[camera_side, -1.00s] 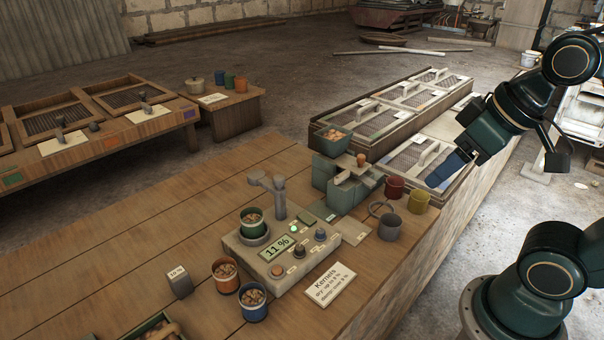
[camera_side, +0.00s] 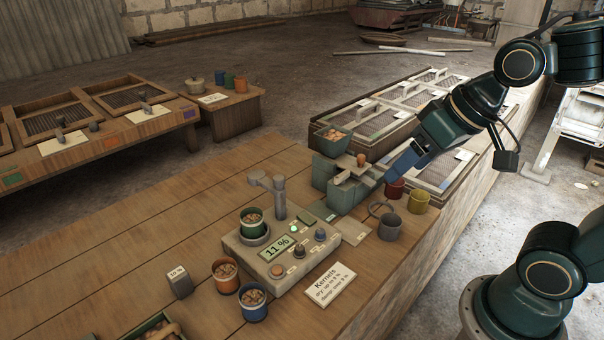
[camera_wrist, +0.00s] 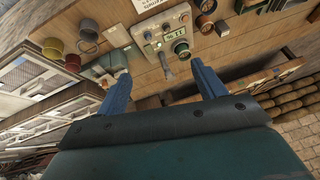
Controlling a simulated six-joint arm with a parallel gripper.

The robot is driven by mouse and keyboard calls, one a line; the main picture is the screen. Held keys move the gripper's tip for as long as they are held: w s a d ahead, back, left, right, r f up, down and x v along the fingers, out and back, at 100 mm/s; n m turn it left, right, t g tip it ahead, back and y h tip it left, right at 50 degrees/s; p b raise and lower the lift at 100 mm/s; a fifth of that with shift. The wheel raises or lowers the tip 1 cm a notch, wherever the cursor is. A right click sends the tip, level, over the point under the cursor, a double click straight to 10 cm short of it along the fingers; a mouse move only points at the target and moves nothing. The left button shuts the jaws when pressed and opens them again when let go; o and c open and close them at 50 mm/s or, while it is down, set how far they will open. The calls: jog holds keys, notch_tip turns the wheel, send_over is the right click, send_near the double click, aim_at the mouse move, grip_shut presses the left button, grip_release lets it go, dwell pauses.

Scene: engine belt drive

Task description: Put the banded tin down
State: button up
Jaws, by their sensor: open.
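My gripper (camera_side: 393,176) is open and empty, above the right side of the bench beside the green-grey cracker block (camera_side: 345,180). Its two blue fingers stand apart in the wrist view (camera_wrist: 162,85). A green tin (camera_side: 254,232) of kernels sits in the round seat of the moisture meter (camera_side: 285,255), which reads 11 %; the tin also shows in the wrist view (camera_wrist: 181,48). An orange tin (camera_side: 226,280) and a blue tin (camera_side: 253,305), both with kernels, stand at the meter's front left. I cannot tell which tin is meant as banded.
Red (camera_side: 396,187), yellow (camera_side: 418,200) and grey (camera_side: 389,228) tins stand close below my gripper. A Kernels card (camera_side: 331,284) lies before the meter. Mesh-topped trays (camera_side: 435,165) line the bench behind.

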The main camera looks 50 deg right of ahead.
jog(key=w+a+f+m+y, duration=0.2)
jog(key=w+f+m, duration=0.1)
jog(key=w, duration=0.2)
jog(key=w+a+f+m+y, duration=0.1)
jog(key=w+a+f+m, duration=0.15)
jog(key=w, duration=0.25)
jog(key=m+t+y, duration=0.3)
jog(key=m+t, duration=0.3)
jog(key=m, duration=1.7)
send_near(251, 218)
jog(key=s+r, duration=0.3)
jog(key=s, duration=0.1)
jog(key=shift+w+a+r, duration=0.1)
jog(key=shift+w+r, duration=0.05)
jog(key=shift+w, duration=0.05)
jog(key=shift+h, duration=0.3)
jog(key=shift+x, duration=4.3)
jog(key=shift+a, duration=0.2)
jog(key=shift+x, duration=2.55)
